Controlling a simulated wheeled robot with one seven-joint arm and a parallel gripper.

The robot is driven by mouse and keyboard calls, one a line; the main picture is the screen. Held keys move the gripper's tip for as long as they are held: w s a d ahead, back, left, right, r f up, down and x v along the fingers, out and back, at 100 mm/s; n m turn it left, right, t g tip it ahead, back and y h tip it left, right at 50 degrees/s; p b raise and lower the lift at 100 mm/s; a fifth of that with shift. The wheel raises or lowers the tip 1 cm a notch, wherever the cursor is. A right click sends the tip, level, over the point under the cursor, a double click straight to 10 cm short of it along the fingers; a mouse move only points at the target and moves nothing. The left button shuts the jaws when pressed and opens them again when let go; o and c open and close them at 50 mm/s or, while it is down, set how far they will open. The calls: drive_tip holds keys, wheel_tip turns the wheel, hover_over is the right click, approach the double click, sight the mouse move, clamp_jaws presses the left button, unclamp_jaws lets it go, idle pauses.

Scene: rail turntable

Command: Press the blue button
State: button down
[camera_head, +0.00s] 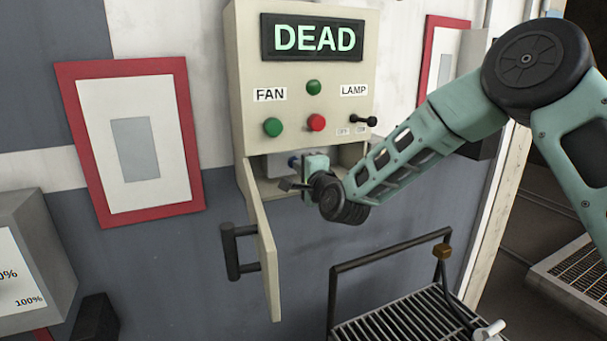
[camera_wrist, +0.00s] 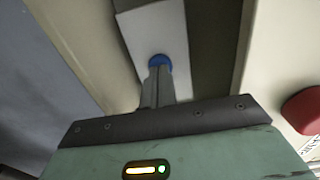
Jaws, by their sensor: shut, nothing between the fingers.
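The blue button (camera_wrist: 160,61) is a round blue cap on a pale plate inside the opened lower compartment of the panel box. In the head view a bit of blue from the button (camera_head: 293,162) shows beside my gripper (camera_head: 304,167). My gripper (camera_wrist: 160,73) is shut and empty in the wrist view. Its fingertips overlap the lower part of the blue cap and hide some of it. I cannot tell whether they touch it.
The box's small door (camera_head: 267,245) hangs open below left, with a dark handle (camera_head: 236,250). Above are a DEAD display (camera_head: 312,38), green buttons (camera_head: 272,127), a red button (camera_head: 316,122) and a lamp switch (camera_head: 365,121). A railed cart (camera_head: 400,320) stands below right.

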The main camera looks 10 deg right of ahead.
drive_tip(key=shift+r, duration=0.2)
drive_tip(key=b+v, duration=0.6)
drive_tip(key=v, duration=1.1)
drive_tip(key=shift+s+b, duration=0.15)
drive_tip(key=shift+b, duration=0.2)
drive_tip(key=shift+f, duration=0.2)
drive_tip(key=s+a+f+n+g, duration=0.5)
drive_tip(key=s+f+n+g, duration=0.55)
drive_tip(key=s+n, duration=0.2)
drive_tip(key=s+d+f+n+g+h, duration=0.1)
drive_tip(key=s+d+n+g, duration=0.1)
drive_tip(key=s, duration=0.4)
drive_tip(key=s+d+f+n+g+h+b, duration=0.1)
drive_tip(key=s+d+n+g+h, duration=0.1)
drive_tip(key=s+n, duration=0.2)
drive_tip(key=s+d+f+n+g+h, duration=0.2)
drive_tip(key=s+n, duration=0.1)
drive_tip(key=s, duration=0.5)
drive_tip(key=shift+s+d+n+g, duration=0.35)
drive_tip(key=shift+s+d, duration=0.05)
drive_tip(key=shift+a+f, duration=0.1)
